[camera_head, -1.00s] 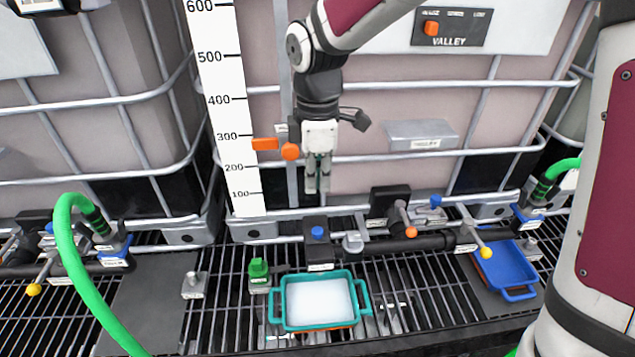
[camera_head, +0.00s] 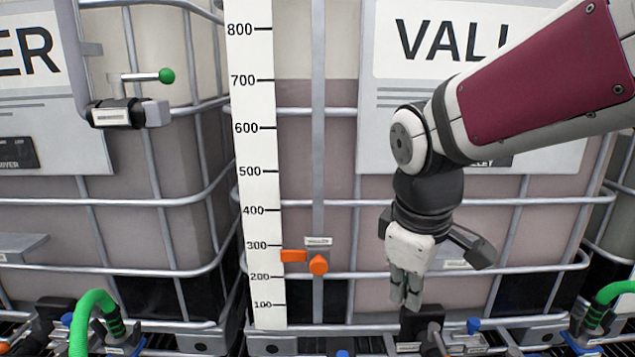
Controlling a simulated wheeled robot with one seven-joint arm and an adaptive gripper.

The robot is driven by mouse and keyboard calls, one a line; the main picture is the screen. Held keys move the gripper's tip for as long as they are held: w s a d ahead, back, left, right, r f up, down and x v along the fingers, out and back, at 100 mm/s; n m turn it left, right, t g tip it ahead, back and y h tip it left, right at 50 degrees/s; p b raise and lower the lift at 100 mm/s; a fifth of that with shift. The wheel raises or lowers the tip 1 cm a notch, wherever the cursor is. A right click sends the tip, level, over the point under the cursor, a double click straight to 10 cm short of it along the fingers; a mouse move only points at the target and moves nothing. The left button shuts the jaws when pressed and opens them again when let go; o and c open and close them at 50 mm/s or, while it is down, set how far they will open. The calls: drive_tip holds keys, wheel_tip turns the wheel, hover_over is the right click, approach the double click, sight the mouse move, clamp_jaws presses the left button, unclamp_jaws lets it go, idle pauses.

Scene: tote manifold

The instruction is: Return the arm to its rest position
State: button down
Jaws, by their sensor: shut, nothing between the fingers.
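My gripper (camera_head: 405,303) hangs from my arm at the right of centre in the head view, fingers pointing down. Its fingers are together and nothing is between them. It is in front of the caged tank with the VALLEY sign (camera_head: 440,35), right of the white level scale (camera_head: 262,190) and the orange marker (camera_head: 318,265). The arm comes in from the upper right, bent at the elbow.
Left stands another caged tank with a green-knobbed valve (camera_head: 128,110). A green hose (camera_head: 88,312) rises at lower left, another (camera_head: 612,293) at lower right. Fittings with blue caps (camera_head: 473,325) line the bottom edge. Open space lies left of my gripper.

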drive_tip(key=s+d+r+m+t, duration=0.3)
drive_tip(key=s+d+m, duration=0.3)
drive_tip(key=s+m, duration=0.4)
drive_tip(key=shift+s+y+b, duration=0.3)
drive_tip(key=shift+s+y, duration=0.1)
drive_tip(key=shift+s, duration=0.4)
